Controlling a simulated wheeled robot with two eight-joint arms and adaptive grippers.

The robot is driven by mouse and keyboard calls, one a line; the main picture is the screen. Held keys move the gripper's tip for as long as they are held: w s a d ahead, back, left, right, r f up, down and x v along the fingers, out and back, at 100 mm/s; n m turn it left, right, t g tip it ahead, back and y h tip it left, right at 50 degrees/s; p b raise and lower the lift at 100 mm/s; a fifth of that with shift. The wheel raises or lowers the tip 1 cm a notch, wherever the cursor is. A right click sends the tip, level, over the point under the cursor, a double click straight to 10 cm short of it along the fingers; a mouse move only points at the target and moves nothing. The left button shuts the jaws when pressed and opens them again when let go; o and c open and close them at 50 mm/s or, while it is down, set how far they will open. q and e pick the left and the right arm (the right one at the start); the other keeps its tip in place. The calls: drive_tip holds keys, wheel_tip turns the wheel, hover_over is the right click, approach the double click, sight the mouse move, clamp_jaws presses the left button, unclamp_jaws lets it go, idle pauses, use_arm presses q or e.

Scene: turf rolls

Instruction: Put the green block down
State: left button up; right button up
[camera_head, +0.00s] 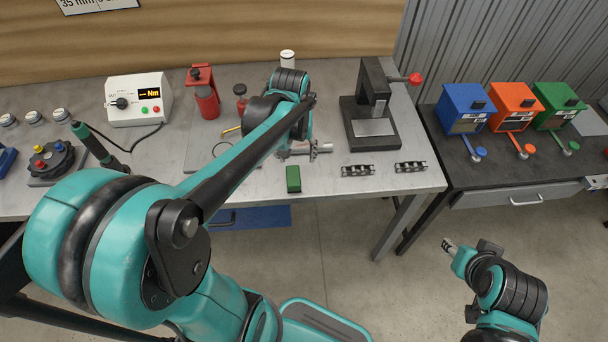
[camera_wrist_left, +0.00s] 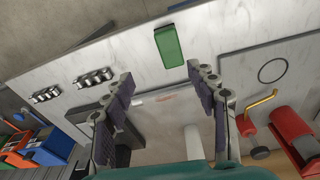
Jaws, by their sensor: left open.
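The green block (camera_head: 293,179) lies on the grey metal table (camera_head: 235,187) near its front edge. It also shows in the left wrist view (camera_wrist_left: 169,46), beyond my fingertips and apart from them. My left gripper (camera_head: 318,149) is over the table, just behind the block in the head view and partly hidden by my arm. In the left wrist view its two fingers (camera_wrist_left: 160,72) are spread wide with nothing between them. My right gripper (camera_head: 450,246) is low at the right, away from the table; its fingers are too small to read.
A black press (camera_head: 371,110) with a red knob stands right of my left gripper. Two dark chain-like parts (camera_head: 358,170) lie near the front edge. Red bottles (camera_head: 205,95) and a torque meter (camera_head: 138,101) stand left. Blue, orange and green boxes (camera_head: 512,108) occupy the right bench.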

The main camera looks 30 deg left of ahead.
use_arm(q)
drive_tip(key=s+d+r+m+t, duration=0.3)
drive_tip(key=s+d+m+t, duration=0.2)
drive_tip(key=s+d, duration=0.3)
drive_tip(key=shift+s+t, duration=0.4)
drive_tip(key=shift+s, duration=0.3)
drive_tip(key=shift+d+f, duration=0.1)
wheel_tip(320, 180, down, 6)
drive_tip(key=b, duration=0.6)
drive_tip(key=shift+o, duration=0.3)
